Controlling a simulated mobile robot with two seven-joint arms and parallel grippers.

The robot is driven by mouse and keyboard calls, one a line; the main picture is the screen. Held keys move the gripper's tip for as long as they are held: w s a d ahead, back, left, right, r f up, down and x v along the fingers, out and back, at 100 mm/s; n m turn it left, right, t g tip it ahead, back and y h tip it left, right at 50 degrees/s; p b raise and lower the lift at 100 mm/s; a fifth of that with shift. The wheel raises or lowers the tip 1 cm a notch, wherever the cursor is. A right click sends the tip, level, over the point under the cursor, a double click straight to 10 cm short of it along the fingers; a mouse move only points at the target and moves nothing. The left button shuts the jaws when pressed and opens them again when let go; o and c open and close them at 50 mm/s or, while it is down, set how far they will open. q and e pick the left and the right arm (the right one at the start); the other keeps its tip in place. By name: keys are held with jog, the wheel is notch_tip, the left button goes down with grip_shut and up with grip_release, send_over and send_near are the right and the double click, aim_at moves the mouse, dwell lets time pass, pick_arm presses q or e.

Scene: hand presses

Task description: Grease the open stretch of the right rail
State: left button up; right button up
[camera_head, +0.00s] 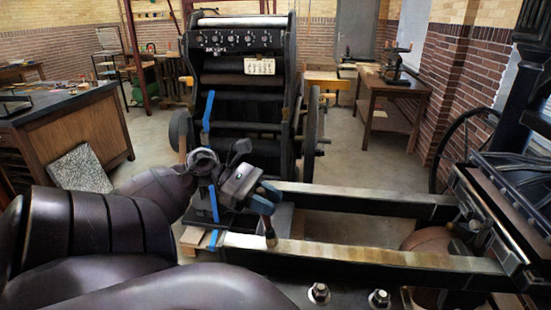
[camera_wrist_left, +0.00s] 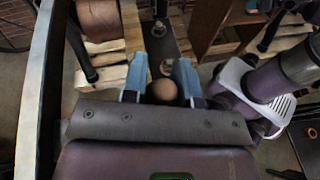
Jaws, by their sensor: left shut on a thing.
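My left gripper (camera_head: 267,196) is shut on a brush (camera_head: 271,240) with a dark handle and brown bristles. The brush points down, its tip at the top of the near rail (camera_head: 455,263); I cannot tell whether it touches. In the left wrist view, the blue fingers of my left gripper (camera_wrist_left: 160,70) stand either side of a round brown handle end (camera_wrist_left: 164,90); the bristles are hidden. My right gripper is not in view.
A black press (camera_head: 245,105) stands behind the left end of the rails. A dark press frame (camera_head: 500,215) stands at their right end. Two bolts (camera_head: 319,292) stick up in front of the near rail. A wooden bench (camera_head: 70,135) is at left. Open floor lies behind the rails.

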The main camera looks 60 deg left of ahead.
pick_arm(q)
jog(key=shift+s+a, duration=0.5)
jog(key=shift+s, duration=0.05)
jog(key=shift+s+a, duration=3.1)
jog(key=shift+s, duration=0.95)
notch_tip(320, 180, up, 7)
jog(key=p, duration=0.4)
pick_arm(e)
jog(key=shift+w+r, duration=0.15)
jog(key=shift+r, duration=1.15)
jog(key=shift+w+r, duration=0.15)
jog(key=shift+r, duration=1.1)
